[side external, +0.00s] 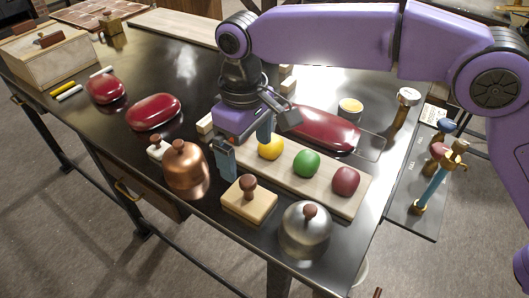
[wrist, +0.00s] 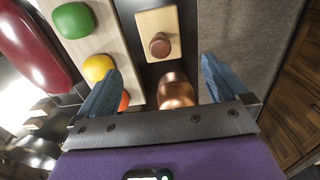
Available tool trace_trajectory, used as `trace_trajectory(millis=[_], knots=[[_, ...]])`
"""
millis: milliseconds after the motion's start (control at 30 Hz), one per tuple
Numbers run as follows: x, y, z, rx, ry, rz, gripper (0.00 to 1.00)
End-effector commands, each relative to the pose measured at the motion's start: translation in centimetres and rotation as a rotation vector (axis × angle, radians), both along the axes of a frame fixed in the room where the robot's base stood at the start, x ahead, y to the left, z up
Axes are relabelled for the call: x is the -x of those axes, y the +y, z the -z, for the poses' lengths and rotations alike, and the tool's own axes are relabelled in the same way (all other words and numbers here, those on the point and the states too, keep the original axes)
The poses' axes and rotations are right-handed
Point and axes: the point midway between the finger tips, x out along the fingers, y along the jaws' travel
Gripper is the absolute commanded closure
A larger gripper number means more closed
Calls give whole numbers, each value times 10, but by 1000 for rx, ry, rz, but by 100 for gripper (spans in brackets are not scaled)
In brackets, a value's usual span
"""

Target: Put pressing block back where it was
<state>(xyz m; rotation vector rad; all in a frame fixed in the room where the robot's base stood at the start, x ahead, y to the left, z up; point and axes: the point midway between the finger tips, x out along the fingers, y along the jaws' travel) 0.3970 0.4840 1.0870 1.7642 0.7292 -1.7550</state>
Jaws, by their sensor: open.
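The pressing block, a light wooden slab with a round brown knob, lies flat near the front edge of the dark table in the side view (side external: 249,200). In the wrist view it sits ahead of the fingers (wrist: 157,22), knob toward the camera. My gripper (side external: 246,143) is open and empty, its blue fingers pointing down above the table, behind and left of the block. The wrist view shows my gripper (wrist: 160,66) with wide-apart fingers and nothing between them touching either one.
A copper dome (side external: 186,168) stands close left of my gripper, and a steel dome (side external: 306,229) right of the block. A board (side external: 325,192) with yellow, green and dark red balls lies behind. Red glossy pieces (side external: 154,112) and a wooden box (side external: 48,56) are farther left.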

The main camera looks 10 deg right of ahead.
Motion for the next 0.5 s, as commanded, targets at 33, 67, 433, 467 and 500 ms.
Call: trace_trajectory(millis=[33, 67, 433, 467, 500], knots=[[0, 0, -2, -1, -1, 0, 0], [0, 0, -2, -1, -1, 0, 0], [1, -15, -9, -1, -1, -12, 0], [2, -20, -10, -1, -1, -18, 0], [4, -28, -13, -3, -1, -24, 0]])
